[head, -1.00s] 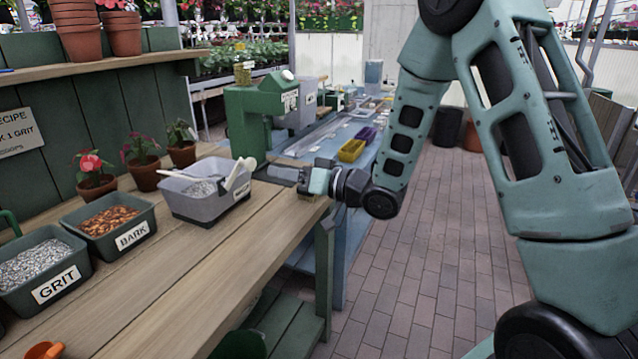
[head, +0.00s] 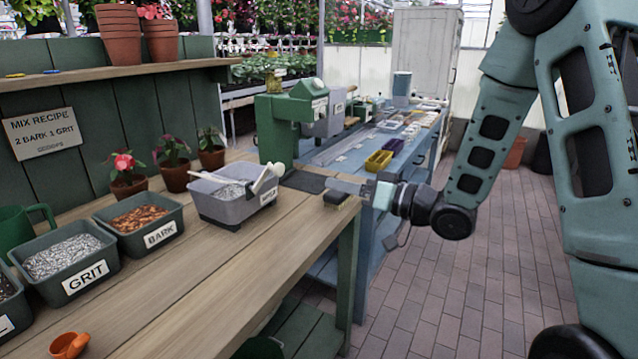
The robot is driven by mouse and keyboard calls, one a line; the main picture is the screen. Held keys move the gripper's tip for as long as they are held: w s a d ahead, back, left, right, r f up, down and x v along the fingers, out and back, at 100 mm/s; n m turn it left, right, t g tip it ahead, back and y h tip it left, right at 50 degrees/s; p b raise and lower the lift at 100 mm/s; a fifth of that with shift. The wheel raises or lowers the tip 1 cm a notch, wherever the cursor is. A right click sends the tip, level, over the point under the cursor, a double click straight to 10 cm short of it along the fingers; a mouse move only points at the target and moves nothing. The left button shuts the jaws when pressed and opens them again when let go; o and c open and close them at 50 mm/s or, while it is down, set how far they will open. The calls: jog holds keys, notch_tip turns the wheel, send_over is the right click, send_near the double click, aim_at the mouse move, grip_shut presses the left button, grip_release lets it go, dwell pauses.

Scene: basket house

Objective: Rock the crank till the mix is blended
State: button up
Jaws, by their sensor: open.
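A grey mixing tub (head: 238,211) stands on the wooden bench, with pale grey grit-like mix (head: 231,191) inside. A whitish crank handle (head: 265,178) slants up at the tub's right end. A pale bar also lies across the tub's back left rim. My gripper (head: 338,194) is to the right of the tub, over the bench's right end, apart from the crank. It points left toward the tub, open and with nothing seen in it. How well blended the mix is cannot be told.
Trays of bark (head: 140,223) and grit (head: 65,262) stand left of the tub. Potted plants (head: 172,165) stand behind. A green machine (head: 285,122) stands beyond the tub. The bench's front (head: 235,290) is clear.

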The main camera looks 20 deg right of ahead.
aim_at(281, 171)
jog(key=p+x, duration=0.1)
jog(key=x, duration=1.7)
jog(key=shift+w+a, duration=0.15)
